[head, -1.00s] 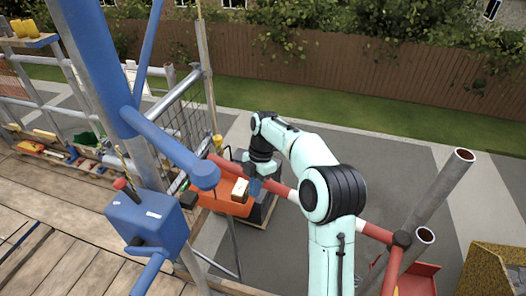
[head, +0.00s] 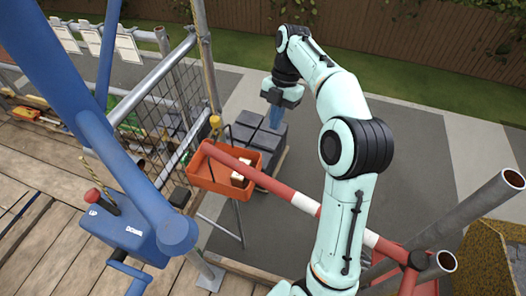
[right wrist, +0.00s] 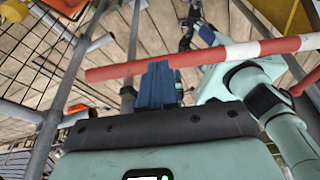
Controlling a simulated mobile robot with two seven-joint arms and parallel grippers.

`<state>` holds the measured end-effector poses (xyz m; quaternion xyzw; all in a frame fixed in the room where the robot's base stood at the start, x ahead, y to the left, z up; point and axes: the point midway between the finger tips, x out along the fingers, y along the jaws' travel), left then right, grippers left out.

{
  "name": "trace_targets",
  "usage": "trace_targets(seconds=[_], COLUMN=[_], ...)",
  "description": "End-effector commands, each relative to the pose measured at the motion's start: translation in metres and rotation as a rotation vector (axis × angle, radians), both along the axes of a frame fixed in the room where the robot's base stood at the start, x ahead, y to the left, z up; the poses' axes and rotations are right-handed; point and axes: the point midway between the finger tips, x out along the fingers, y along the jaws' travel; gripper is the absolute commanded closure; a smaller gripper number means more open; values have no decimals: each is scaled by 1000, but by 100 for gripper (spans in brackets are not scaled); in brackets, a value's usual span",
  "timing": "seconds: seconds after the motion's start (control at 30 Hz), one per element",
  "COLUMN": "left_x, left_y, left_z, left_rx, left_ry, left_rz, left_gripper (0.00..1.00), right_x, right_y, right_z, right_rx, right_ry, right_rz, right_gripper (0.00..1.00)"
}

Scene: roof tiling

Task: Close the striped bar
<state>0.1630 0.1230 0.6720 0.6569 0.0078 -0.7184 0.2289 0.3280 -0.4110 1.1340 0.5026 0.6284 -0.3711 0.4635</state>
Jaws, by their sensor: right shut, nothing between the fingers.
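The striped bar (head: 305,204), red and white, runs from a dark joint at the lower right to a free end near the orange tray and the scaffold post. It also crosses the right wrist view (right wrist: 240,52). My right gripper (head: 275,116) is shut and empty, with its blue fingers pointing down beyond the bar, apart from it in the head view. In the right wrist view its fingers (right wrist: 158,84) overlap the bar; I cannot tell there whether they touch. Whether the bar's free end meets the post is unclear. My left gripper is not in view.
An orange tray (head: 209,183) sits under the bar's free end. Dark stacked blocks (head: 262,137) stand below my right gripper. A blue hoist (head: 125,232) and mesh panel (head: 176,112) are on the left. Open grey paving lies right of the blocks.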

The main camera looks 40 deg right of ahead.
Motion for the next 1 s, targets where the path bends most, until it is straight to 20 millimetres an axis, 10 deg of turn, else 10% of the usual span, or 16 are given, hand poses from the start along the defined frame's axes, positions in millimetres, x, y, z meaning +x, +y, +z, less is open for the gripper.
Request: trace_targets(seconds=[0.5, 1.0], left_x=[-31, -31], left_y=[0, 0], left_z=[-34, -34], left_rx=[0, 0], left_ry=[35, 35], left_rz=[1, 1], left_gripper=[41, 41], right_x=[-8, -15], right_y=[29, 66], right_z=[-98, -99], right_rx=[2, 0], right_ry=[5, 0], right_rz=[0, 0], right_gripper=[100, 100])
